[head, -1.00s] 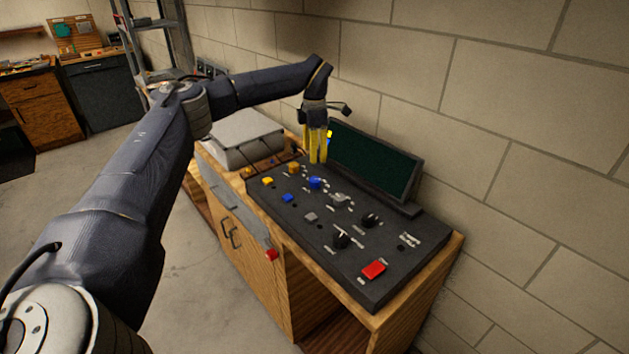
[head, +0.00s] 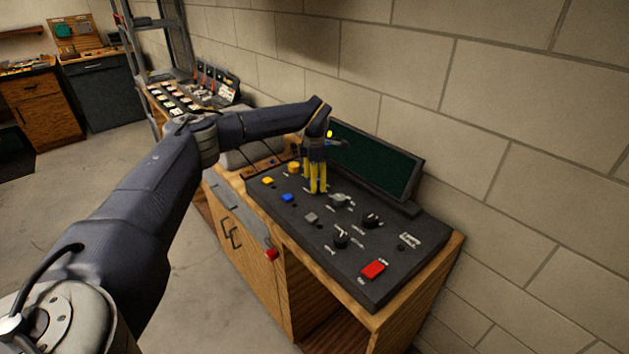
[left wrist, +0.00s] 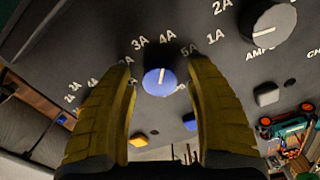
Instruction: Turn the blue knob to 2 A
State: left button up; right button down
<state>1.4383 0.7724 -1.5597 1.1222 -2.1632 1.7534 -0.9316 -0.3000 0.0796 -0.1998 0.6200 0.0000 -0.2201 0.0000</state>
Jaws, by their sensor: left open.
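The blue knob (left wrist: 160,82) shows between my fingers in the left wrist view. Its white mark points up, roughly at the printed 4A. 3A and 5A stand to either side of that label, and a label left of 3A is partly covered by a finger. My left gripper (left wrist: 161,68) is open, with one yellow finger on each side of the knob; I cannot tell whether either touches it. In the head view my left gripper (head: 316,190) points down at the black control panel (head: 375,296), and its fingers hide the blue knob. My right gripper is not in view.
A grey knob (left wrist: 268,20) with its own 1A and 2A labels sits at upper right. The panel also has black knobs (head: 371,220), a red button (head: 373,270), a blue button (head: 288,197) and a yellow button (head: 268,181). A dark screen (head: 375,160) stands behind.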

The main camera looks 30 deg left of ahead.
pick_arm(q)
jog(key=shift+c, duration=0.5)
grip_shut()
jog(key=n, duration=0.7)
jog(key=shift+n, duration=0.3)
jog(key=n, duration=0.4)
jog(key=shift+s+f, duration=0.1)
jog(key=shift+d+n, duration=0.1)
jog(key=shift+n, duration=2)
